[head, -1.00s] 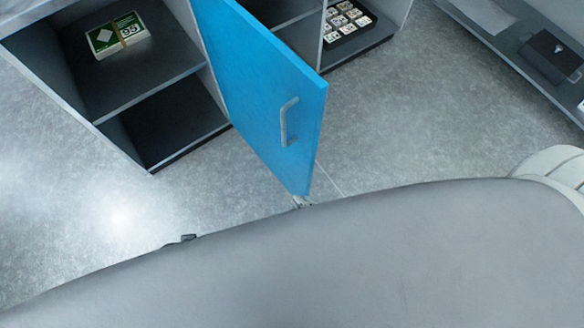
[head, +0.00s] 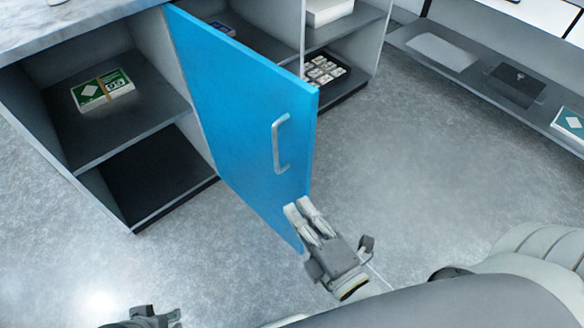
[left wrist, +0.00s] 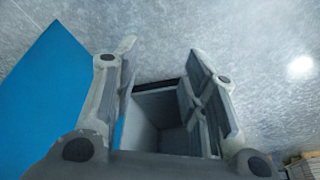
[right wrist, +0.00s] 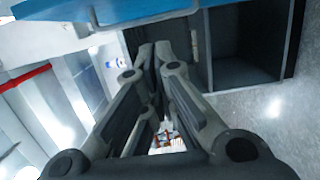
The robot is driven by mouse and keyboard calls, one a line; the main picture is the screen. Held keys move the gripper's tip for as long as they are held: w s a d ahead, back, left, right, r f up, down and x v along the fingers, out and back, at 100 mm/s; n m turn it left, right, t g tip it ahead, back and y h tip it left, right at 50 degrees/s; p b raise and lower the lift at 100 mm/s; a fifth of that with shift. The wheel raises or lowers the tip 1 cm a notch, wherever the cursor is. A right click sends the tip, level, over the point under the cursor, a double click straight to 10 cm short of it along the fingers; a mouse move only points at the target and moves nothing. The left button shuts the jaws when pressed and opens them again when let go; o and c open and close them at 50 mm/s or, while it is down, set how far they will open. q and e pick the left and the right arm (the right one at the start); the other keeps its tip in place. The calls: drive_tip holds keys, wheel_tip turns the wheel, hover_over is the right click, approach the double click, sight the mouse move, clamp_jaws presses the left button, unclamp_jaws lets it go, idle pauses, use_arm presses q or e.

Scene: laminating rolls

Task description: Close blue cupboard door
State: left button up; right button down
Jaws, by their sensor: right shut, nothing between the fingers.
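The blue cupboard door (head: 240,115) stands open, swung out from the grey cupboard (head: 150,205). Its pale handle (head: 279,145) faces right. My right gripper (head: 300,205) is shut and empty at the door's lower outer corner; I cannot tell whether it touches the door. In the right wrist view the door (right wrist: 130,14) crosses the top, just beyond the fingertips (right wrist: 154,48). My left gripper shows only partly at the bottom left of the head view. In the left wrist view its fingers (left wrist: 162,58) are apart and empty, with the door (left wrist: 45,95) to their left.
A banded green-and-white stack (head: 103,92) lies on the cupboard's left shelf. A tray of small pieces (head: 322,72) sits in the right compartment. Another shelf unit (head: 480,80) stands at the upper right. The grey floor (head: 410,150) between them is clear.

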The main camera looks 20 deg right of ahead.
use_arm(q)
wheel_tip(320, 180, down, 17)
drive_tip(key=s+g+p, duration=0.1)
drive_tip(key=s+p, duration=0.1)
drive_tip(key=p, duration=0.2)
drive_tip(key=shift+r+p, duration=0.2)
drive_tip(key=shift+p, duration=0.1)
use_arm(e)
drive_tip(key=w+d, duration=0.2)
drive_tip(key=w, duration=0.8)
drive_tip(key=shift+w, duration=0.15)
drive_tip(key=shift+d, duration=0.15)
